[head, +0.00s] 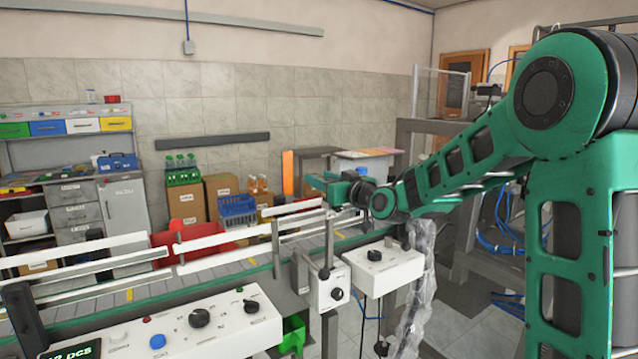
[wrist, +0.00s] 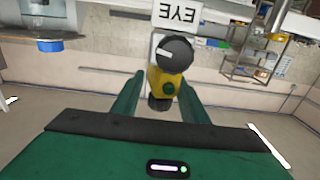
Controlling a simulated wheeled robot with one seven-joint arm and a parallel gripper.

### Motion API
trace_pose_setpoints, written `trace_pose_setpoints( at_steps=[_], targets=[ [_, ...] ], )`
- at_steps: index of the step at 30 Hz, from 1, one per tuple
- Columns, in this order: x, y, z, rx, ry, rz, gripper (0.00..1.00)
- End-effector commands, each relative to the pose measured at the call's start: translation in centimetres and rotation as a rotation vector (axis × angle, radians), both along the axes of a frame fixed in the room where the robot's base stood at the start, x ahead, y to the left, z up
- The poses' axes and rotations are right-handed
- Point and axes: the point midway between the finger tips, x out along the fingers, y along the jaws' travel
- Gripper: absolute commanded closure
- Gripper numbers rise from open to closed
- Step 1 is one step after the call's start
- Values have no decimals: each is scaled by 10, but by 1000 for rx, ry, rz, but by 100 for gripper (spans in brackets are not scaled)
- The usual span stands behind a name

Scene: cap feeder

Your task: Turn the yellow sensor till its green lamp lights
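The yellow sensor (wrist: 164,82) shows in the wrist view, with a black round knob (wrist: 175,54) with a pale mark on its upper end and a dark part below. A small round green spot (wrist: 169,88) is on its yellow body; it looks dull, and I cannot tell if it is lit. A white label reading EYE (wrist: 180,14), upside down, is above it. My gripper (wrist: 161,80) is open, its green fingers on either side of the sensor; I cannot tell if they touch it. In the head view my gripper (head: 335,189) is over the conveyor, and I cannot make out the sensor.
The conveyor (head: 205,275) with pale guide rails (head: 215,237) runs below my arm. A white control panel (head: 190,325) with knobs and buttons stands at the front left. Two white boxes with black knobs (head: 375,256) are right of it. A red bin (head: 205,236) is behind the conveyor.

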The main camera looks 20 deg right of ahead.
Motion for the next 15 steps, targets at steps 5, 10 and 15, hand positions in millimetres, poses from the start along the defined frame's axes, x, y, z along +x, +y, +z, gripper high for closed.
trace_pose_setpoints(
  at_steps=[5, 10, 15],
  targets=[
    [0, 0, 0, 0, 0, 0, 60],
    [0, 0, 0, 0, 0, 0, 100],
    [0, 0, 0, 1, 0, 5, 100]
  ],
)
